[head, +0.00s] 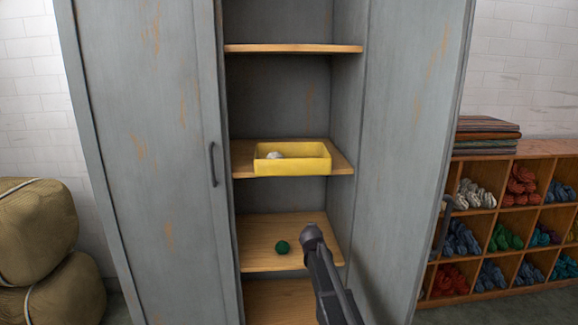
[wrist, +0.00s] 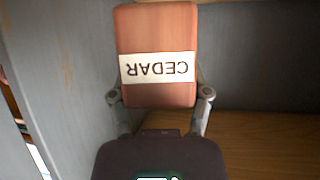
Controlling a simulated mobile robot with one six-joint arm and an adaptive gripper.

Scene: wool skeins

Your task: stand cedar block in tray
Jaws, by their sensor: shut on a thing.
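The cedar block (wrist: 157,30) is a reddish-brown block with rounded edges and a white label reading CEDAR, upside down in the wrist view. My gripper (wrist: 160,98) is shut on it, one finger at each side of its lower part in the picture. The yellow tray (head: 292,168) is on a middle shelf of the grey cabinet in the head view, with a whitish round thing (head: 276,155) inside at its left. In the head view my arm reaches up from the bottom by the lower shelf; the gripper and block cannot be made out there.
A dark green ball (head: 282,247) lies on the shelf (head: 258,258) below the tray. The left cabinet door (head: 150,180) is shut and the right door (head: 410,150) stands open. A wooden rack of wool skeins (head: 515,220) is at the right. Tan bales (head: 35,235) are at the left.

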